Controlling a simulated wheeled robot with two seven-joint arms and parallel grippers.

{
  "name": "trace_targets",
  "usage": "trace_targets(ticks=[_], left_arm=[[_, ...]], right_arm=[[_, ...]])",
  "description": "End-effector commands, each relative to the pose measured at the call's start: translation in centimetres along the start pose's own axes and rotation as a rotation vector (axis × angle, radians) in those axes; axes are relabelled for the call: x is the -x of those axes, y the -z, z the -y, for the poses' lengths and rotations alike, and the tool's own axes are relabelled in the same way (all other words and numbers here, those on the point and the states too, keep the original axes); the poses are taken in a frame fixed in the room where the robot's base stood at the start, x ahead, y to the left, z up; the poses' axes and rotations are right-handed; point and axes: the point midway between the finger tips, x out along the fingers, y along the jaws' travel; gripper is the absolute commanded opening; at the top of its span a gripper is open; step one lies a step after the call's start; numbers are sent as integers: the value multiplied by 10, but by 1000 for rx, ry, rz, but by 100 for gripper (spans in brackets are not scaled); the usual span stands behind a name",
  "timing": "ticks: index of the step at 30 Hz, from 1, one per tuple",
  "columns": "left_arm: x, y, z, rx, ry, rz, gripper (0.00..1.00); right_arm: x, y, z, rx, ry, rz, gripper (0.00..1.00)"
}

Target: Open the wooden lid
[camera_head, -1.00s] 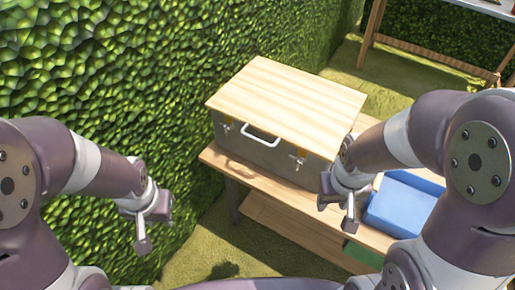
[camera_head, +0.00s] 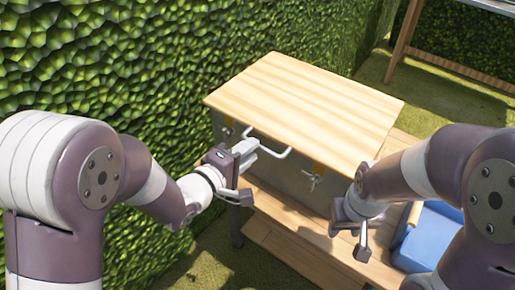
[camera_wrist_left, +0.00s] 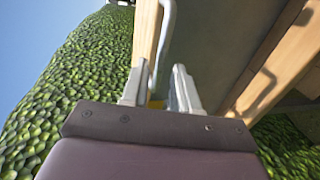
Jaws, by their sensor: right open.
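The light wooden lid (camera_head: 305,108) lies flat and closed on a grey box (camera_head: 285,172). A pale handle (camera_head: 284,154) sticks out at the lid's front edge; it also shows in the left wrist view (camera_wrist_left: 168,28). My left gripper (camera_head: 246,158) is at the left part of the handle, with its fingers apart. In the left wrist view the handle reaches the gap between the fingertips (camera_wrist_left: 161,80), nearer the left finger; contact is unclear. My right gripper (camera_head: 350,236) is open and empty, in front of the box's right side. A metal latch (camera_head: 313,181) hangs on the box front.
The box stands on a wooden bench (camera_head: 268,205) with a lower shelf. A blue crate (camera_head: 430,238) is at the right, beside my right arm. A green hedge (camera_head: 130,60) rises close on the left and behind.

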Motion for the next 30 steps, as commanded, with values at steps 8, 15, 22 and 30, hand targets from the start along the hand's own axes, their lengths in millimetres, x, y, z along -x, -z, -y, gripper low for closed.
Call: trace_targets(ticks=[8, 15, 22, 30], left_arm=[[-35, 0, 0, -1, 0, 0, 30], [-39, 0, 0, -1, 1, -2, 30], [-39, 0, 0, -1, 1, -1, 0], [-37, 0, -8, -1, 12, -1, 0]], right_arm=[[-8, -1, 0, 0, 0, 0, 43], [-8, -1, 0, 0, 0, 0, 43], [-8, -1, 0, 0, 0, 0, 43], [2, 0, 0, 0, 0, 0, 43]])
